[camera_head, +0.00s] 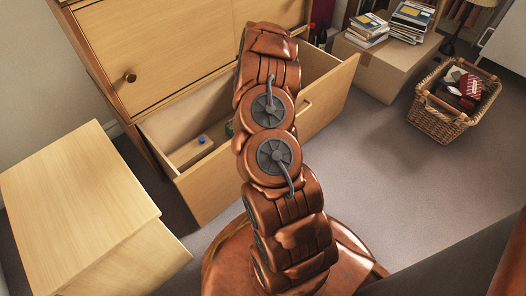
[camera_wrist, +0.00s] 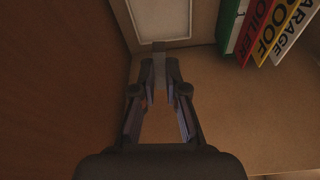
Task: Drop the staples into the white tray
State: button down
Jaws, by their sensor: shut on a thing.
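The strip sticks out past the tips toward the top of the picture. The white tray (camera_wrist: 163,20), a pale rectangle with a raised rim, lies just beyond the tips at the top, partly cut off by the frame. The strip's far end overlaps the tray's near rim in the picture; I cannot tell whether they touch. In the head view, my arm hides the gripper, the staples and the tray.
Files labelled garage, roof and boiler (camera_wrist: 266,30) stand right of the tray. A brown wall (camera_wrist: 60,90) runs along the left. The head view shows an open drawer (camera_head: 212,188), a wooden cabinet (camera_head: 75,205), a cardboard box (camera_head: 385,68) and a wicker basket (camera_head: 440,122).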

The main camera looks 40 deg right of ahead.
jog(key=shift+a+f+b, duration=0.1)
jog(key=shift+f+b, duration=0.65)
jog(key=shift+f, duration=2.1)
jog(key=c, duration=1.1)
grip_release()
jog(key=shift+c, duration=0.2)
jog(key=shift+r, duration=0.25)
jog(key=v, duration=1.1)
jog(key=shift+r, duration=0.3)
jog(key=shift+a, duration=0.1)
